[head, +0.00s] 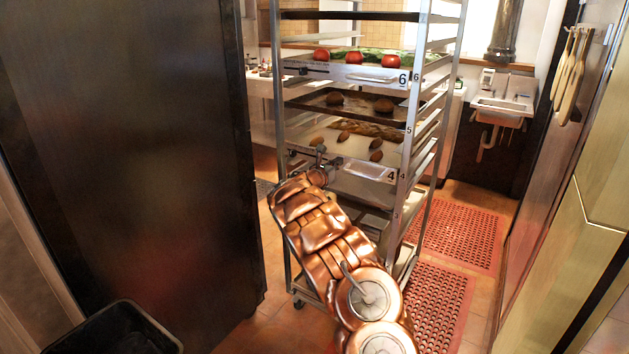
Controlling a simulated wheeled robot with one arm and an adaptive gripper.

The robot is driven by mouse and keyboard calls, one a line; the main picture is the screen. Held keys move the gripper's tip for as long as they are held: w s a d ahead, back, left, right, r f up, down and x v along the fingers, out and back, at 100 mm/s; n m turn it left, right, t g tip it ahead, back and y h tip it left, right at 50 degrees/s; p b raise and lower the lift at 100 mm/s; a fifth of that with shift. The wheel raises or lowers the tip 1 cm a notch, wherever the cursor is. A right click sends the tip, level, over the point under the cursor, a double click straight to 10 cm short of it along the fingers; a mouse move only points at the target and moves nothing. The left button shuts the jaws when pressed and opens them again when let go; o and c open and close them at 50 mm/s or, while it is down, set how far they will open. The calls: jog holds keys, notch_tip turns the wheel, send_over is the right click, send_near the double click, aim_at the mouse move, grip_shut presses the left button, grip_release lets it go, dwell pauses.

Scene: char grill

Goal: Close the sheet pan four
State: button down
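A tall metal rack (467,20) stands in the middle of the head view with several sheet pans on its shelves. Sheet pan four (369,173), marked with a "4" at its right front, sits at mid height and carries brown potato-like items and a long loaf. My copper-coloured arm reaches up from the lower right. My gripper (318,158) is at the left front of pan four, small and partly hidden by my arm. I cannot tell whether it touches the pan or whether its fingers are open.
Pan six (355,76) holds tomatoes and greens above; a dark pan (345,112) with round brown items lies between. A large dark panel (130,150) stands close on the left. Red perforated mats (460,235) lie on the floor to the right. A sink (503,105) is behind.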

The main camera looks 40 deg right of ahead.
jog(key=b+v, duration=0.3)
jog(key=v, duration=1.1)
jog(key=shift+w+f, duration=0.2)
jog(key=shift+w, duration=0.1)
jog(key=s+a+r+m+g+p, duration=0.1)
jog(key=s+a+r+m+g, duration=0.3)
jog(key=s+r+m, duration=0.65)
jog(key=s+a+m+g+y+p, duration=0.2)
jog(key=s+a+m+g+y, duration=0.3)
jog(key=s, duration=0.7)
jog(key=s+a+f+m+t+y+p, duration=0.1)
jog(key=s+a+f+y, duration=0.2)
jog(key=a, duration=1)
jog(key=s+a+f+m+t+y+p, duration=0.1)
jog(key=s+a+y, duration=0.4)
jog(key=s+a, duration=0.5)
jog(key=s+a+f+m+t+y+p, duration=0.1)
jog(key=s+a+f+m+y+p, duration=0.1)
jog(key=a, duration=1.3)
jog(key=s+f+m+y, duration=0.1)
jog(key=s+f+y, duration=0.1)
jog(key=s+f, duration=0.1)
jog(key=shift+s+a+y, duration=0.3)
jog(key=shift+s+a, duration=0.05)
jog(key=shift+s, duration=0.35)
jog(key=shift+f, duration=0.15)
